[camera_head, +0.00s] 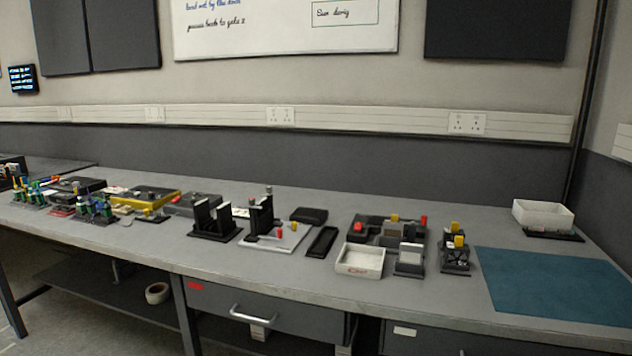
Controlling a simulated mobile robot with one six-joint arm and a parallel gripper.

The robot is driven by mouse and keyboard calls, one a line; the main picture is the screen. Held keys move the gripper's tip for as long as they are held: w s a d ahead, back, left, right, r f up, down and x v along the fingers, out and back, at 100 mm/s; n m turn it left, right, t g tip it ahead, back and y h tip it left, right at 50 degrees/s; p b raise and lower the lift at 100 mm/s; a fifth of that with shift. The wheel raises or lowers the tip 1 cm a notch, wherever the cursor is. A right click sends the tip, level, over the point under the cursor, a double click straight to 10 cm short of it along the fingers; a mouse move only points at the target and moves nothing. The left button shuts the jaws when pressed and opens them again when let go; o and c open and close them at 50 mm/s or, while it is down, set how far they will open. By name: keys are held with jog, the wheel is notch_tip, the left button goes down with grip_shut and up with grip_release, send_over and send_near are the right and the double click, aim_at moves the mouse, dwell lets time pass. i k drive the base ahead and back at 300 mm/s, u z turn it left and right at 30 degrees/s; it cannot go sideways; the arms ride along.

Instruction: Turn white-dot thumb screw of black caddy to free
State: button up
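Several black fixtures stand on the bench, and I cannot tell for sure which is the black caddy. One is a black holder with two upright plates (214,220), left of the middle. Beside it stands a black upright block with small knobs on top (262,214). A dark case (78,190) lies farther left, near a yellow-edged case with a knob (147,197). A thumb screw with a white dot is too small to make out. My gripper is not in view.
The grey bench (290,262) has a teal mat (555,285) at right, its surface clear. A white bin (543,213) stands behind it. A white tray (360,262) and a compartmented dark tray (390,230) sit right of the middle. Drawers (262,310) are below.

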aim_at(269, 188)
jog(key=u, duration=0.9)
jog(key=k, duration=0.1)
jog(key=z, duration=1.6)
jog(key=i, duration=1.2)
jog(key=u, duration=1)
